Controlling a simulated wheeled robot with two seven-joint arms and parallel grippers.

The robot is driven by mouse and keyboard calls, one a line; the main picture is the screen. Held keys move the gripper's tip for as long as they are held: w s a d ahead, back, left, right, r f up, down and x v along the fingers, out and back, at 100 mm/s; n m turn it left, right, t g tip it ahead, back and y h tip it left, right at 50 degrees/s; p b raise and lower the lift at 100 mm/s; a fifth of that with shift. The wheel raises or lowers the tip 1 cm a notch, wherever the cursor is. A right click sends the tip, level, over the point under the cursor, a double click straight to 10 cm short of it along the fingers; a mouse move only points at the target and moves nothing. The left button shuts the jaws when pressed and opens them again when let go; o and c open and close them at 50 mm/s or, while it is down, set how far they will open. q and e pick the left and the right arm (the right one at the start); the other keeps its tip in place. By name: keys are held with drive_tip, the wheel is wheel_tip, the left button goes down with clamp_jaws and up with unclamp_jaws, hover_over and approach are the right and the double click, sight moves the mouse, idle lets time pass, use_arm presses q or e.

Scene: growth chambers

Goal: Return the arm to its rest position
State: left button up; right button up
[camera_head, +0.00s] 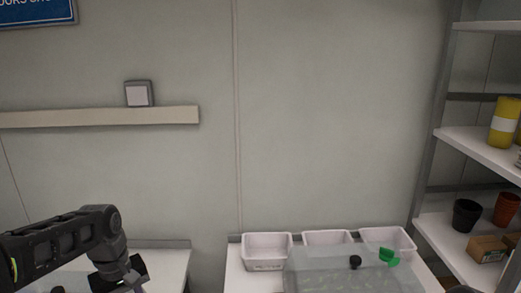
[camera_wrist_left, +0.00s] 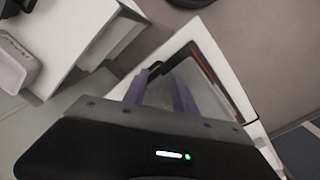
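My left arm (camera_head: 75,240) comes in from the left in the head view, bent at a joint, with its lower part going down at the bottom edge. My left gripper's fingers (camera_wrist_left: 160,88) show in the left wrist view as two purple-grey fingers, apart and with nothing seen between them. They point toward a white-framed panel or tray with a grey inside (camera_wrist_left: 222,62); I cannot tell how far off it is. My right gripper is not in view.
A white table (camera_head: 235,275) holds several white bins (camera_head: 267,263) and a clear-lidded box (camera_head: 330,277) with black and green knobs. A shelf rack (camera_head: 470,150) with pots (camera_head: 466,215) stands at right. Another white table (camera_head: 165,262) lies beside my left arm. The wall carries a ledge (camera_head: 70,118).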

use_arm(q)
drive_tip(key=s+d+f+m+h, duration=0.1)
drive_tip(key=s+d+f+m, duration=0.1)
drive_tip(key=d+f, duration=0.8)
drive_tip(key=s+d+f+m+h, duration=0.25)
drive_tip(key=d+f, duration=0.35)
drive_tip(key=f, duration=0.9)
drive_tip(key=s+d+f+m, duration=0.1)
drive_tip(key=s+d+f, duration=0.3)
drive_tip(key=s+f, duration=0.1)
drive_tip(key=s+d+f+m, duration=0.1)
drive_tip(key=s+d+f, duration=0.3)
drive_tip(key=s, duration=0.4)
drive_tip(key=shift+s+d+f, duration=0.3)
drive_tip(key=shift+d+f, duration=0.1)
drive_tip(key=shift+f, duration=0.1)
